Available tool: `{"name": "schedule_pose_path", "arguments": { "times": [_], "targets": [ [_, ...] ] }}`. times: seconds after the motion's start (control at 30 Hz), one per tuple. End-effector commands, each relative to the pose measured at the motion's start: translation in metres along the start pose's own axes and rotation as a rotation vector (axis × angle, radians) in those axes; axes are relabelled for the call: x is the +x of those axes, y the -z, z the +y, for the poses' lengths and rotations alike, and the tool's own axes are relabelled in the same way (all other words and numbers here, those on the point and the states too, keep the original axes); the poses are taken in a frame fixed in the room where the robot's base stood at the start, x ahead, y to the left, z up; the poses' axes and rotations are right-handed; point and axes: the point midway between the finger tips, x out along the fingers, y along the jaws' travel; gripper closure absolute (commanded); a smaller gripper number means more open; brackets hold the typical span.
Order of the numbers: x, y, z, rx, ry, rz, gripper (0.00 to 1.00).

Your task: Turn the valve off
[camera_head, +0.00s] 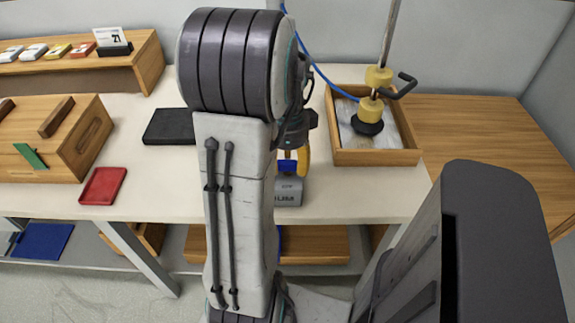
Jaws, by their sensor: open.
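A yellow fitting with a black bent handle (405,86) sits on an upright metal pipe (390,35) at the upper right; it looks like the valve. The handle sticks out sideways to the right of the pipe. A second yellow piece and a round black base are below it, inside a wooden tray (375,158). My gripper (297,130) shows only in part behind my raised arm, left of the tray and apart from the valve. It is open; its fingertips are mostly hidden. Nothing held can be made out.
A grey block (289,192) with a blue and yellow item (287,165) above it stands below my gripper. A black flat case (168,127), a red tray (103,186) and a wooden box (75,150) lie left. A blue cable (325,75) runs to the wooden tray.

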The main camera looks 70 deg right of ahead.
Motion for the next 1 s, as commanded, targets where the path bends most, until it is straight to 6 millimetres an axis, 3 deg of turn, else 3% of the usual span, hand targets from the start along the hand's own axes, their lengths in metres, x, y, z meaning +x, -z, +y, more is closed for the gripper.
{"name": "schedule_pose_path", "arguments": {
  "times": [0.43,1.0],
  "targets": [
    [0.0057,0.0000,0.0001,-0.001,0.000,0.000,0.48],
    [0.0056,0.0000,0.0000,-0.001,0.000,0.000,0.99]
  ]
}}
